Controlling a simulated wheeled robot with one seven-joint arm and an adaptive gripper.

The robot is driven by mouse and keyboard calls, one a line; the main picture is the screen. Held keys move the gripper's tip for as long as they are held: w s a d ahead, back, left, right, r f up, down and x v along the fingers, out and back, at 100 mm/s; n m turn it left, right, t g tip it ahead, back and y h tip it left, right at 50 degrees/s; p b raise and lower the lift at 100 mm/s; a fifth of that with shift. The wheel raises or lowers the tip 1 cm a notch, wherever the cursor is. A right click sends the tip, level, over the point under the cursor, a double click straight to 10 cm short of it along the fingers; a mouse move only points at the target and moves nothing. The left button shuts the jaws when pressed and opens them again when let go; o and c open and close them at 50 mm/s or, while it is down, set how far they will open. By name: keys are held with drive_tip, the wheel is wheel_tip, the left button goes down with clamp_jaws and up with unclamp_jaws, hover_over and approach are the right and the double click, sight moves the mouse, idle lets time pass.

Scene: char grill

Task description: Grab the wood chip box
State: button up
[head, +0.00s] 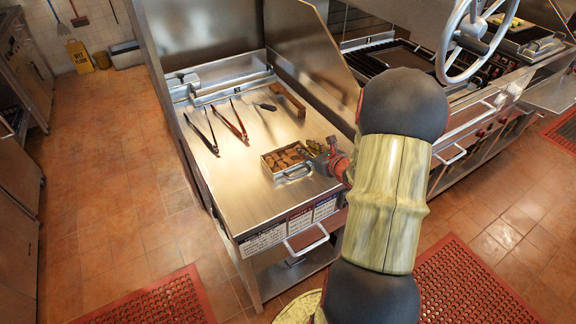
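The wood chip box (292,173) is a small shallow metal tray with brown wood chunks in it. It sits on the steel counter (240,188) near its front right part, with a handle on its near side. My gripper (325,160) is at the right end of the box, low over the counter. The fingers are small and partly hidden by the wrist, so I cannot tell whether they touch the box or how far they are open. My arm covers the counter's right front corner.
Black tongs (201,133), red-handled tongs (231,122), a small dark-handled tool (265,106) and a brown wooden block (288,99) lie behind the box. A steel side panel (316,65) rises at the right. The counter left of the box is clear.

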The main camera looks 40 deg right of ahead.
drive_tip(key=c, duration=0.3)
clamp_jaws()
drive_tip(key=shift+r, duration=0.1)
idle(0.5)
